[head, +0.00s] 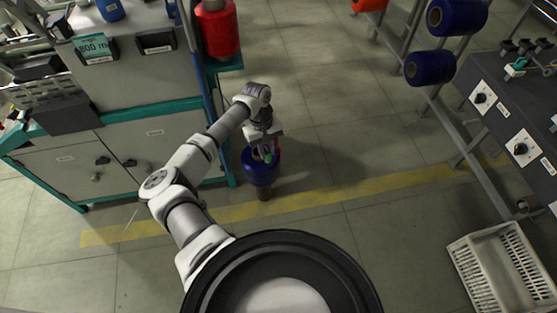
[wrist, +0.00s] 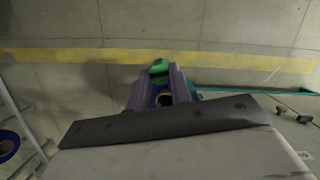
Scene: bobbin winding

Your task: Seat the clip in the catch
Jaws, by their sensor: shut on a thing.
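My gripper (head: 266,150) is at the end of the outstretched arm, left of centre in the head view. In the wrist view its two fingers (wrist: 160,76) are shut on a small green piece, which I take to be the clip (wrist: 158,67). The clip also shows as a green spot in the head view (head: 268,157). A blue spool (head: 262,174) with a dark lower end is right below the gripper. Its blue side and dark hole show between the fingers in the wrist view (wrist: 164,99). I cannot tell whether clip and spool touch. I cannot make out the catch for certain.
A grey cabinet (head: 150,160) with teal edges and a red spool (head: 217,32) stand left of the arm. A rack with blue spools (head: 430,67), a dark control panel (head: 505,110) and a white crate (head: 480,275) are at right. The middle floor is clear.

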